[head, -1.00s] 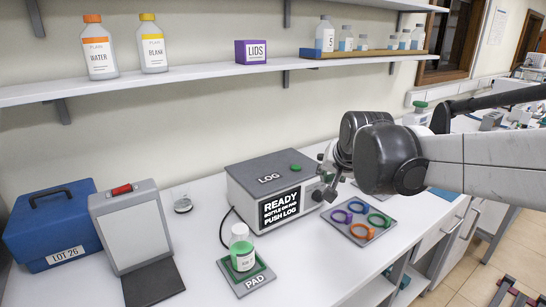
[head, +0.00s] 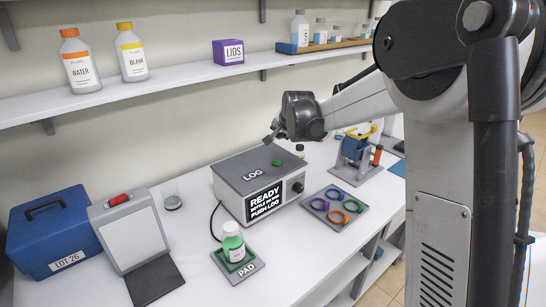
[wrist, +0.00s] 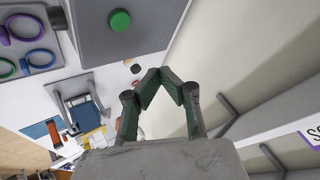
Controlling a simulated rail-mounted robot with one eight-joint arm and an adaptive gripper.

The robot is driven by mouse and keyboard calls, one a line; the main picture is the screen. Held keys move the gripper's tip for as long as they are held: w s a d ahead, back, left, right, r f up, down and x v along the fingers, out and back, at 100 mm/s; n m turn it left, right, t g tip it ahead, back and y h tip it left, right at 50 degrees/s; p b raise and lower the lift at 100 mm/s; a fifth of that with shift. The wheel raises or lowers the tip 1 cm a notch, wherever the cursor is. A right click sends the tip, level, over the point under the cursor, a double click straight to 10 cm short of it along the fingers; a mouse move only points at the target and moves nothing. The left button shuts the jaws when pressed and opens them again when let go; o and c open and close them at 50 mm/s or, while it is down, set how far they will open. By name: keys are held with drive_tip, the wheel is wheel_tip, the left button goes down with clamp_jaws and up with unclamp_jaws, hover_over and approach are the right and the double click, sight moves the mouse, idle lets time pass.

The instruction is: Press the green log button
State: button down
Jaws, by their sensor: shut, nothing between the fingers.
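The green log button (head: 277,163) is a small round cap on the grey top of the LOG box (head: 236,170). The button also shows in the wrist view (wrist: 120,20), near the top edge, left of my fingertips. My gripper (head: 269,137) is above the box's back edge, up and slightly left of the button in the head view and apart from it. In the wrist view my gripper (wrist: 168,77) has its fingertips together with nothing between them. The box's screen reads "READY, BOTTLE ON PAD, PUSH LOG". A green-filled bottle (head: 233,243) stands on the PAD plate (head: 247,270).
A tray of coloured rings (head: 337,223) lies right of the box. A blue device (head: 354,147) stands behind it. A tilted grey panel (head: 130,226) and blue case (head: 55,230) are at left. The shelf (head: 190,84) runs along the wall behind my gripper.

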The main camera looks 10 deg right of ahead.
sight(277, 163)
drive_tip(key=shift+w+a+f, duration=0.15)
drive_tip(key=shift+w, duration=0.6)
drive_tip(key=shift+f, duration=0.1)
wheel_tip(277, 163, down, 8)
drive_tip(key=b, duration=0.3)
drive_tip(key=shift+b, duration=0.35)
drive_tip(key=shift+f+b, duration=0.3)
drive_tip(key=shift+b, duration=0.05)
drive_tip(key=shift+f, duration=0.1)
idle(0.8)
drive_tip(key=shift+f+b, duration=0.35)
drive_tip(key=shift+b, duration=0.15)
drive_tip(key=shift+f+b, duration=0.45)
idle(0.6)
drive_tip(key=shift+r, duration=0.1)
drive_tip(key=shift+r+p, duration=0.35)
drive_tip(key=shift+r, duration=0.45)
